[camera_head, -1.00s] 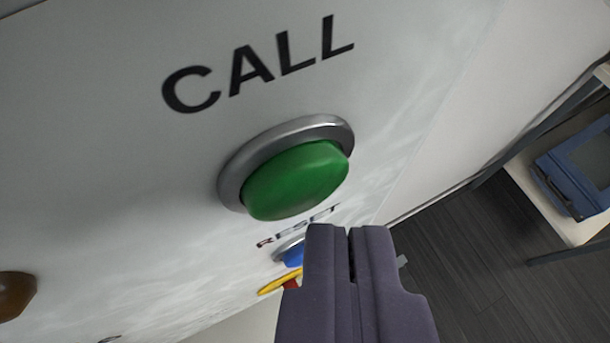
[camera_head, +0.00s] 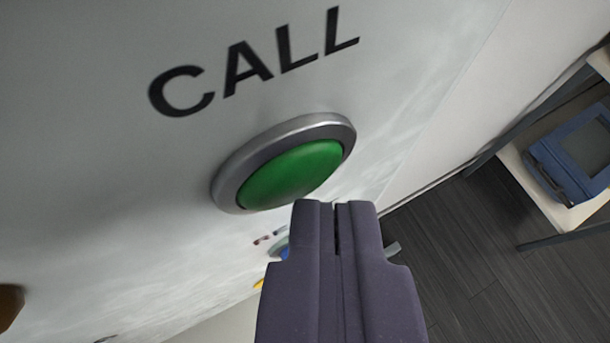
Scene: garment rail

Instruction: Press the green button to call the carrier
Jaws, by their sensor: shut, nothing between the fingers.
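The green button (camera_head: 290,174) sits in a round metal ring on the light grey panel (camera_head: 90,90), under the black word CALL. It stands out less from its ring than in the earlier frame. My gripper (camera_head: 336,204) is shut and empty.
A blue button (camera_head: 284,252) lies below, mostly hidden behind my fingers, with its label largely covered. A brown knob (camera_head: 8,305) shows at the lower left. A blue device (camera_head: 575,155) rests on a shelf (camera_head: 512,165) at the right, above dark floor.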

